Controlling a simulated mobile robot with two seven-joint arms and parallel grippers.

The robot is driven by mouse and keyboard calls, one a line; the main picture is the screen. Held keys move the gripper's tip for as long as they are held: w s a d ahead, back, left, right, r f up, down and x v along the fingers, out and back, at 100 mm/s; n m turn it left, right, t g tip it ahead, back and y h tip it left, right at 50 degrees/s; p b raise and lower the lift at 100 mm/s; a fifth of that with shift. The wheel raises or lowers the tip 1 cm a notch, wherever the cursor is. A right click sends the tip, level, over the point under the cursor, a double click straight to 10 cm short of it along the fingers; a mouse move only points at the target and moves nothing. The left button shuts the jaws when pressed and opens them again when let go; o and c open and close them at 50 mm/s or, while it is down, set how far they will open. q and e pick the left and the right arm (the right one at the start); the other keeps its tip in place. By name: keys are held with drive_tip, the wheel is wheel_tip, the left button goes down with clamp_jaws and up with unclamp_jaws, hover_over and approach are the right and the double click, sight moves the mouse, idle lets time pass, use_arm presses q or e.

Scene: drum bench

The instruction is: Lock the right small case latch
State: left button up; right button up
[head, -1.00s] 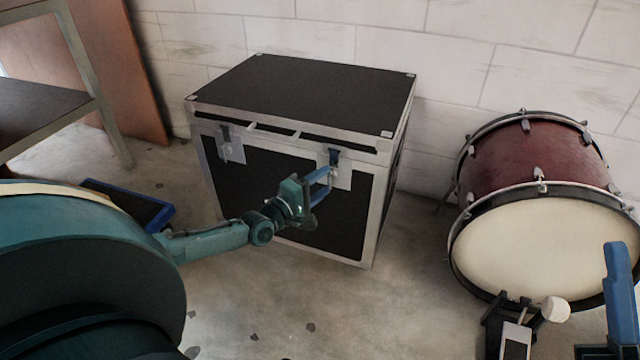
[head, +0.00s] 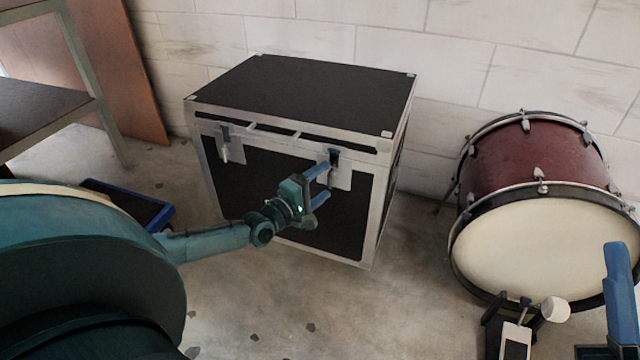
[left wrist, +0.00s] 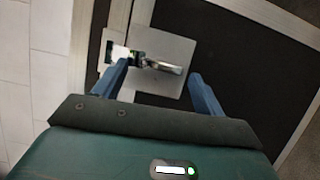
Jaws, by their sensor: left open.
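The black case (head: 290,190) with metal edges stands against the wall, lid down. Its right small latch (head: 335,158) is on the front, near the right end, on a pale metal plate. My left gripper (head: 322,181) is open in front of this latch, fingers apart. In the left wrist view, the latch lever (left wrist: 165,67) lies between the open fingers of the left gripper (left wrist: 160,75), and the left finger is close to the latch. I cannot tell if they touch, or if the latch is locked. A blue part of my right gripper (head: 619,285) shows at the lower right.
The left latch (head: 225,145) is on the same case front. A red bass drum (head: 540,235) with a pedal and beater (head: 555,309) stands to the right. A shelf (head: 40,110) is at the left, and a blue-edged dark object (head: 130,205) lies on the floor.

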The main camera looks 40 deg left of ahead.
use_arm(q)
drive_tip(key=shift+s, duration=0.1)
drive_tip(key=s+a+p, duration=0.2)
drive_tip(key=s+p, duration=0.3)
drive_tip(key=s, duration=0.7)
drive_tip(key=shift+s, duration=0.4)
use_arm(e)
wheel_tip(320, 180, down, 7)
drive_tip(key=m+g+h, duration=0.1)
drive_tip(key=m+h, duration=0.5)
drive_tip(key=shift+a+r+m+h, duration=0.15)
drive_tip(key=shift+a+m+h, duration=0.2)
drive_tip(key=shift+m+h, duration=0.05)
use_arm(q)
drive_tip(key=shift+f, duration=0.1)
